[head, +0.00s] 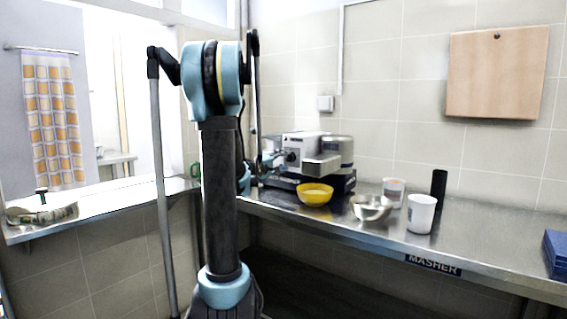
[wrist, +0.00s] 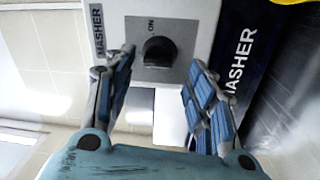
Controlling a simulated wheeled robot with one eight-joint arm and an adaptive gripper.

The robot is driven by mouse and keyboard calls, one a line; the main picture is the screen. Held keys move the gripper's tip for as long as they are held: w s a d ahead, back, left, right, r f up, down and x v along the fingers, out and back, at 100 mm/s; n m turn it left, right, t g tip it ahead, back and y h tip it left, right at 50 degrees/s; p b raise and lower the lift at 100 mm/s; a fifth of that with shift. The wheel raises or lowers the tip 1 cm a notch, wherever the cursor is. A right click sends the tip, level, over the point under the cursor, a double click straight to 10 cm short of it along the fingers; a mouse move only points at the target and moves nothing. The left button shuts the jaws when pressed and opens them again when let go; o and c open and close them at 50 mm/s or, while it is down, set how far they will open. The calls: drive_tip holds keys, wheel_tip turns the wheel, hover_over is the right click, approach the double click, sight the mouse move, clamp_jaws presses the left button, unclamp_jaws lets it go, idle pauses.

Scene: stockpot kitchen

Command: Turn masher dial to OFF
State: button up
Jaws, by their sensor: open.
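The masher (head: 302,154) is a white and grey machine on the steel counter in the head view. Its dial (wrist: 159,52) is a black knob on a grey plate in the wrist view, with the word ON printed above it. No OFF mark can be made out. MASHER labels show on both sides of the dial. My gripper (wrist: 158,72) is open, with one blue-padded finger on each side just below the dial and nothing between them. I cannot tell whether either finger touches the knob. In the head view my arm partly hides the masher's left side and my gripper.
A yellow bowl (head: 314,194) stands in front of the masher. A metal bowl (head: 371,208), a white cup (head: 421,214), another cup (head: 394,190) and a black cylinder (head: 438,187) stand to its right. The counter (head: 485,229) is clear further right, up to a blue box (head: 555,254).

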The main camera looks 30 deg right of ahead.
drive_tip(key=v, duration=0.8)
drive_tip(key=shift+a+f, duration=0.15)
drive_tip(key=shift+a, duration=0.3)
drive_tip(key=s+a+f+m+g+y, duration=0.1)
drive_tip(key=s+a+f+g+y, duration=0.1)
drive_tip(key=s+a+f+y, duration=0.6)
drive_tip(key=s+a+f+m+g+y, duration=0.1)
drive_tip(key=s+a+f+y, duration=0.8)
drive_tip(key=s+a+f, duration=0.9)
drive_tip(key=s+a+g, duration=0.1)
drive_tip(key=a, duration=0.7)
drive_tip(key=shift+s+a+g, duration=0.2)
drive_tip(key=shift+s+g, duration=0.2)
